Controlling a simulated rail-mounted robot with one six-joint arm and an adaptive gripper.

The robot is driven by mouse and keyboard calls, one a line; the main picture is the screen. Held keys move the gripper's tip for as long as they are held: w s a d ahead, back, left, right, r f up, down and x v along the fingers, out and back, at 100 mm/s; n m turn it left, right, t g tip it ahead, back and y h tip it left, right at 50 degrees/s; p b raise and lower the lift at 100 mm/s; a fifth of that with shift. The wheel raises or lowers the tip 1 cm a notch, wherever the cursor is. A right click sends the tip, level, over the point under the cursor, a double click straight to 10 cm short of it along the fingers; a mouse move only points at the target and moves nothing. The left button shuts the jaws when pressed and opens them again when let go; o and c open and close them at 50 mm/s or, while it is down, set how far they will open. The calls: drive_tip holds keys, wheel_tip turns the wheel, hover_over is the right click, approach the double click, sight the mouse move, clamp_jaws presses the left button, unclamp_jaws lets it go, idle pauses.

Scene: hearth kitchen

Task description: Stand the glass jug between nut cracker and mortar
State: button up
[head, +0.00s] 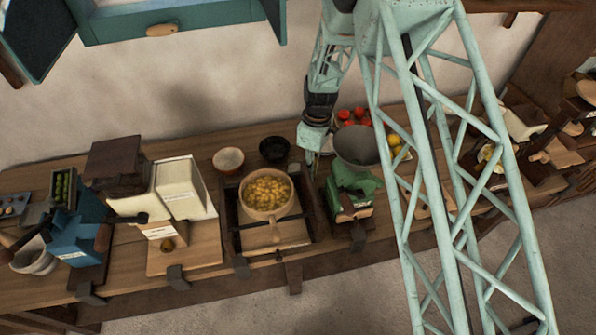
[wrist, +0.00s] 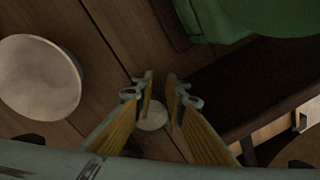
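I cannot clearly make out a glass jug in either view. A pale round thing (wrist: 152,118) shows between and beyond my fingertips in the wrist view; I cannot tell what it is. My gripper (wrist: 160,88) points down at the wooden top with its two fingers apart. In the head view my gripper (head: 313,155) is near the back of the counter, between the pan and the green machine. A pale bowl, perhaps the mortar (head: 34,262), stands at the far left front. A blue device (head: 78,238) beside it may be the nut cracker; I cannot be sure.
A pan of yellow pieces (head: 266,190) sits in a dark frame. The green machine (head: 350,185) carries a grey funnel (head: 357,146). A cream machine (head: 182,188) stands left, a dark bowl (head: 274,149) behind the pan. A pale round thing (wrist: 40,77) lies left in the wrist view.

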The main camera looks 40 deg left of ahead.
drive_tip(key=shift+c, duration=0.3)
clamp_jaws()
drive_tip(key=shift+r, duration=0.2)
wheel_tip(320, 180, up, 18)
drive_tip(key=b, duration=0.1)
drive_tip(key=shift+f, duration=0.15)
idle(0.5)
idle(1.0)
